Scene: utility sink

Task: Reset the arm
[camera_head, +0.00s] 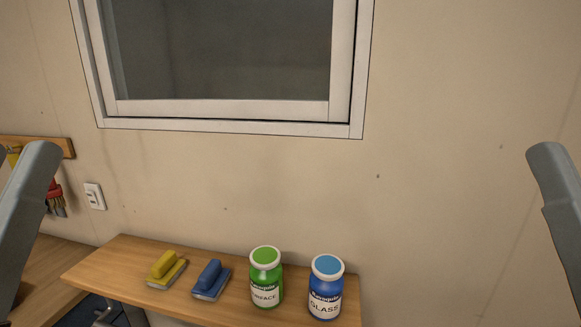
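Parts of both my arms show as grey links, one at the left edge and one at the right edge of the head view. Both stand apart from the wooden shelf (120,262) and from the things on it. Neither gripper is in the picture, so I cannot see their fingers or anything they may hold.
A window (230,126) and an outlet (95,196) are on the wall. Brushes hang from a rack (55,147) at left.

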